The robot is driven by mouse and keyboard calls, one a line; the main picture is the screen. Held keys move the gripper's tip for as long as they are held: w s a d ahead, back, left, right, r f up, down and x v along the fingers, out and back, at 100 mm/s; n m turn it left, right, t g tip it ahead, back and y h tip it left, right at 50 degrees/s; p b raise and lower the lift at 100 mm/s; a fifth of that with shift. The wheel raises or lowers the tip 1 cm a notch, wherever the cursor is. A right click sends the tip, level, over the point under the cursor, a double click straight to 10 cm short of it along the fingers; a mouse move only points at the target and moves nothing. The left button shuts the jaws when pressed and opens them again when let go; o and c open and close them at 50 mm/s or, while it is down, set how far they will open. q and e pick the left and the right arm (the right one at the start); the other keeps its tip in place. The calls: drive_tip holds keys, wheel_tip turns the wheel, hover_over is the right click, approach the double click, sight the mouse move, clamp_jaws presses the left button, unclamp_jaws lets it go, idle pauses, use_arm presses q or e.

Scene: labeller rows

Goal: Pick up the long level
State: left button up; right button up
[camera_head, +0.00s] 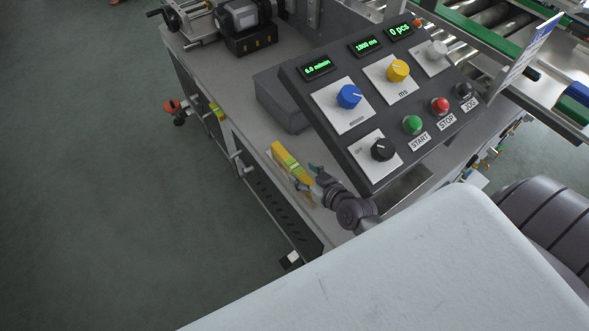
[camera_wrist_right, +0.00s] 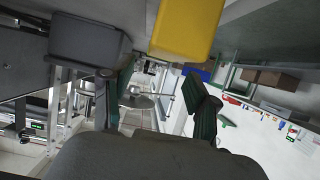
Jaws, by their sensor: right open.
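The long level, a yellow bar with a green section (camera_head: 288,158), lies along the edge of the grey bench, left of the control panel. My right gripper (camera_head: 309,177) is at the near end of the level, its fingers apart. In the right wrist view the yellow level (camera_wrist_right: 186,28) shows large at the top, above and between the open fingers of my right gripper (camera_wrist_right: 152,88). Nothing is held between these fingers. Whether a finger touches the level cannot be told. My left gripper is not in view.
The dark control panel (camera_head: 385,100) with knobs and buttons stands close to the right gripper. A grey block (camera_head: 283,103) sits behind the level. A smaller yellow-green piece (camera_head: 217,111) is farther along the bench edge. Open floor (camera_head: 100,180) lies to the left.

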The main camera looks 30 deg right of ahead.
sight(294, 165)
drive_tip(key=x, duration=0.5)
drive_tip(key=shift+w+d+b, duration=0.15)
drive_tip(key=shift+b, duration=0.15)
clamp_jaws()
